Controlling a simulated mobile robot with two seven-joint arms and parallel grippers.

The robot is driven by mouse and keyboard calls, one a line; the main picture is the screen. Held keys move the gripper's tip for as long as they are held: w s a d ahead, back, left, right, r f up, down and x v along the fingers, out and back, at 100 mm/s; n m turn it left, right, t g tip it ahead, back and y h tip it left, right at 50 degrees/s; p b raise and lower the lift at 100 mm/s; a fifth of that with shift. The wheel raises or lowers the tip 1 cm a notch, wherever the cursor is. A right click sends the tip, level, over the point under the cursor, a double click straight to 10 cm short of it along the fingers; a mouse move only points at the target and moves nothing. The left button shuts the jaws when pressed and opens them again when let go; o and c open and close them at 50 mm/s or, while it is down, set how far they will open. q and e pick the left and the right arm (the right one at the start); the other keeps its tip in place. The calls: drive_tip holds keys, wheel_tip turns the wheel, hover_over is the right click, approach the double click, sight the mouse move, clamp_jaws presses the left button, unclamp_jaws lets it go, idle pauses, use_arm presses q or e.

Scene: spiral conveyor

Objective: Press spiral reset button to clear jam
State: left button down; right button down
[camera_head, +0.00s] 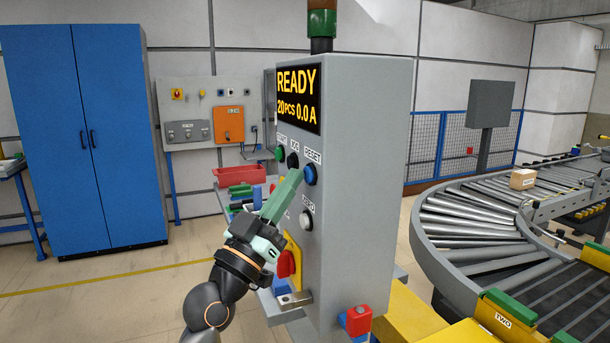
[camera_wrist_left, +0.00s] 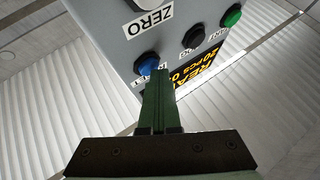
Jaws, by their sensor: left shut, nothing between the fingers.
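The grey control cabinet (camera_head: 360,170) stands in the middle of the head view, with a display (camera_head: 299,95) reading READY, 20 PCS, 0.0 A. The blue RESET button (camera_head: 310,175) is on its front face, below the RESET label; it also shows in the left wrist view (camera_wrist_left: 148,66). My left gripper (camera_head: 296,172) is shut and empty, its green fingers pointing up at the panel just left of the blue button. In the wrist view the fingertips (camera_wrist_left: 159,72) are close beside the button and cover part of its label. I cannot tell whether they touch the panel. My right gripper is not in view.
A black button (camera_head: 293,160), a green button (camera_head: 280,153) and a white ZERO button (camera_head: 306,220) are near the blue one. A red knob (camera_head: 287,264) on yellow sits lower. The roller conveyor (camera_head: 470,235) curves at right, carrying a small box (camera_head: 523,179).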

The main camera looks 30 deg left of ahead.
use_arm(q)
drive_tip(key=shift+s+a, duration=0.4)
drive_tip(key=shift+s, duration=0.1)
drive_tip(key=s+a, duration=0.1)
drive_tip(key=s, duration=0.1)
drive_tip(key=s+a+b, duration=0.1)
drive_tip(key=s+a, duration=0.1)
drive_tip(key=shift+a, duration=0.1)
idle(0.3)
drive_tip(key=shift+w, duration=0.1)
idle(0.5)
